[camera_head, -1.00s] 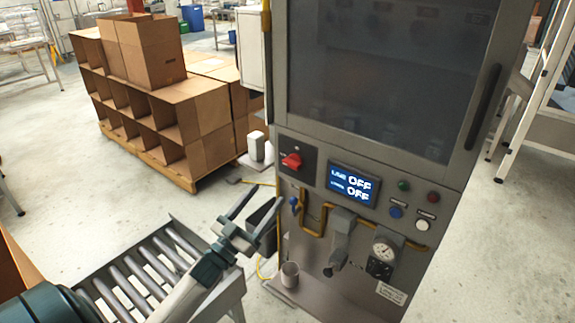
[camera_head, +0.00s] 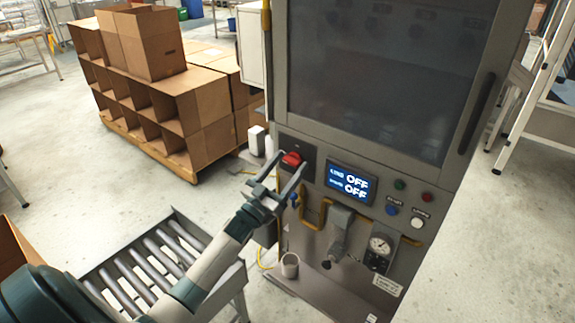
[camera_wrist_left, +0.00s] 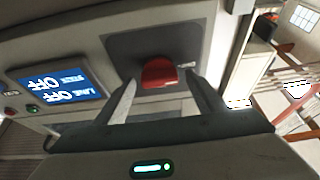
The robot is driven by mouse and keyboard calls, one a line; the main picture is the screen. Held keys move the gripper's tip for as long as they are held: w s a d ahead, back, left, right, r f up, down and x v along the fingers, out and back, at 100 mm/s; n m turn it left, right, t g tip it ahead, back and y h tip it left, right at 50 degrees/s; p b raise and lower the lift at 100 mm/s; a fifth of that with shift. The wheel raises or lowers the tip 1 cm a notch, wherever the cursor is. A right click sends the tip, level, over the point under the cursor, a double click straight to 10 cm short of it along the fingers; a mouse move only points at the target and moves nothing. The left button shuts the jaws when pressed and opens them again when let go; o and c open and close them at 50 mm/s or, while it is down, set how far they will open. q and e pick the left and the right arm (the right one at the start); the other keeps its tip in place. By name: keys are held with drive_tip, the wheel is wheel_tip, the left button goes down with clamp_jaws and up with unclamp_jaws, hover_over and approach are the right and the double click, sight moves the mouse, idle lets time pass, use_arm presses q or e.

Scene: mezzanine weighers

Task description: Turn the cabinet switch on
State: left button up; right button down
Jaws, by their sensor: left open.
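The cabinet (camera_head: 375,85) is a tall grey unit with a dark window. Its red switch (camera_head: 291,159) sits on a dark plate at the panel's upper left; it also shows in the left wrist view (camera_wrist_left: 159,73). The display (camera_head: 350,183) reads OFF on both lines. My left gripper (camera_head: 291,168) is open, its two fingertips near the switch. In the left wrist view the fingers (camera_wrist_left: 164,97) are spread to either side below the red handle, with nothing gripped; contact cannot be told. My right gripper is not in view.
Right of the display are green, red, blue and white buttons (camera_head: 418,223). A yellow pipe, a gauge (camera_head: 380,244) and a grey cup (camera_head: 290,265) are below. A roller conveyor (camera_head: 140,268) is at lower left, cardboard boxes (camera_head: 165,105) behind.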

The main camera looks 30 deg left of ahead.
use_arm(q)
drive_tip(key=c, duration=1.1)
drive_tip(key=shift+o, duration=0.2)
